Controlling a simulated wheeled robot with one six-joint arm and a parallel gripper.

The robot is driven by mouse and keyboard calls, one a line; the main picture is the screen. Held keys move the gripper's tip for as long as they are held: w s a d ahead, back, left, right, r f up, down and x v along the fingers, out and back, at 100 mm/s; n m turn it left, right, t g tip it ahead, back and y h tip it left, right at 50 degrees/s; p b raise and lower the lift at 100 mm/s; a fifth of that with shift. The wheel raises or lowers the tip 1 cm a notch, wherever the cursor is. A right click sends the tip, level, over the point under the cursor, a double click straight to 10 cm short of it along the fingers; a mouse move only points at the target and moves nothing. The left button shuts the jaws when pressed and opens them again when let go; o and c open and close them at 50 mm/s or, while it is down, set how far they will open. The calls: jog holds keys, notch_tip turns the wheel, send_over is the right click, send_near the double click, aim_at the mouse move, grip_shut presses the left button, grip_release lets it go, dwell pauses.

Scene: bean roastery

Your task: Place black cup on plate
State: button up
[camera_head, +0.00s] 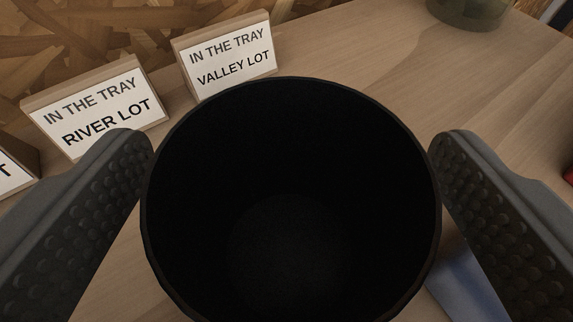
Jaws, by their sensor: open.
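The black cup (290,200) fills the middle of the view, its open mouth facing the camera, and it looks empty. My gripper (292,145) is open, with one dark studded finger on each side of the cup. The left finger is very near or against the cup's rim; I cannot tell whether it touches. The right finger is close to the rim on the other side. A blue surface (468,288) shows partly at the lower right behind the right finger; I cannot tell whether it is the plate.
Signs reading "RIVER LOT" (98,108) and "VALLEY LOT" (228,58) stand behind the cup on the wooden table (400,75). Another sign is cut off at the left edge. A greenish glass object (470,10) stands at the top right. The table between is clear.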

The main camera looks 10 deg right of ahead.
jog(key=shift+w+d+f, duration=0.1)
jog(key=shift+w+f, duration=0.05)
jog(key=shift+w, duration=0.15)
jog(key=c, duration=1.2)
